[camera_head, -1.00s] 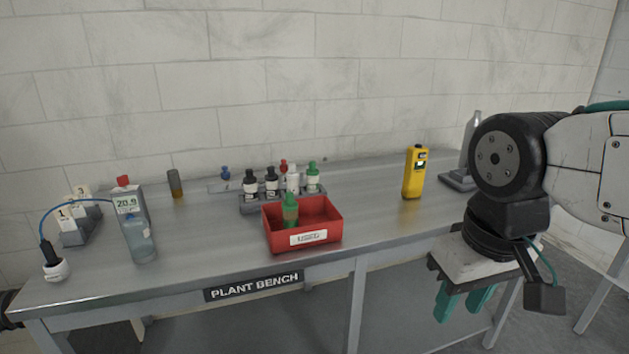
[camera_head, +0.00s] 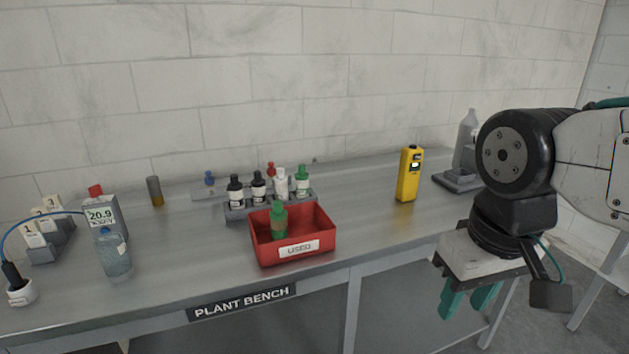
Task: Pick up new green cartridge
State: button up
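A green-capped bottle with a white label (camera_head: 302,181) stands upright at the right end of the grey rack (camera_head: 236,214) on the bench. My gripper (camera_head: 468,300) points down at the right, in front of the bench edge and apart from both bottles. Its two teal fingers show a gap with nothing between them.
The rack also holds black-capped, white and red-topped bottles. A yellow handheld meter (camera_head: 409,174) stands right of the bin. A meter reading 20.9 (camera_head: 101,217), a clear bottle (camera_head: 114,256) and numbered blocks (camera_head: 38,238) are at left. Bench space between bin and yellow meter is clear.

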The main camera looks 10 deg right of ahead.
aim_at(301, 178)
jog(key=z, duration=0.1)
jog(key=i, duration=1.35)
jog(key=u, duration=0.35)
